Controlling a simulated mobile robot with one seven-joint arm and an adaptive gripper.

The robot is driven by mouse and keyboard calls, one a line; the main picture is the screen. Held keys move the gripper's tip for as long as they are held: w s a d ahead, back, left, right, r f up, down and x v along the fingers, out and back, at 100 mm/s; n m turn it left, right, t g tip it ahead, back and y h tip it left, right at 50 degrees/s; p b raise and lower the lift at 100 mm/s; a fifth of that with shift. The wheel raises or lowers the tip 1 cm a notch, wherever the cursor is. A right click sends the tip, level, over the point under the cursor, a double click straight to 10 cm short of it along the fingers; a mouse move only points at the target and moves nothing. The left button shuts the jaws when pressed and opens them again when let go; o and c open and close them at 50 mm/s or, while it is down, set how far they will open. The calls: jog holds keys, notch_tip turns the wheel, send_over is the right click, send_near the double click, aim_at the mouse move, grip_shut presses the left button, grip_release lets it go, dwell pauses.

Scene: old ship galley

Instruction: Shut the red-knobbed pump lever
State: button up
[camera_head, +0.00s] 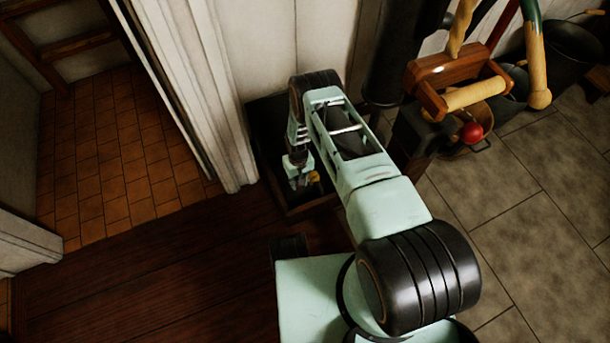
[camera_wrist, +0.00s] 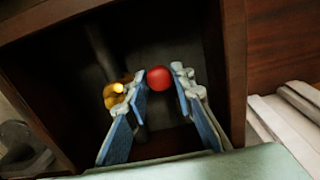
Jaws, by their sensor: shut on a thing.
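The red knob (camera_wrist: 159,77) of the pump lever shows in the wrist view, inside a dark open-fronted box. My gripper (camera_wrist: 161,84) has one blue-padded finger on each side of the knob and is shut on it. The lever's arm is mostly hidden behind the knob and fingers, so its angle cannot be told. A brass fitting (camera_wrist: 115,94) is just left of the left finger. In the head view my gripper (camera_head: 298,168) reaches down into the dark box, and the red knob is hidden there.
The box's wooden side (camera_wrist: 235,65) stands close on the right. In the head view, a wooden handle frame (camera_head: 440,72), another red ball (camera_head: 472,132) and a black pot (camera_head: 565,52) are at the upper right. A white door post (camera_head: 215,120) is left of my arm. Tiled floor lies open at right.

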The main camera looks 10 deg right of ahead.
jog(key=shift+a+f, duration=0.15)
jog(key=shift+f, duration=0.05)
jog(key=shift+w+a, duration=0.3)
jog(key=shift+w, duration=0.35)
jog(key=shift+w+a, duration=0.25)
jog(key=shift+w, duration=0.4)
jog(key=o, duration=1.3)
jog(key=shift+o, duration=0.2)
notch_tip(320, 180, up, 11)
jog(key=p, duration=0.7)
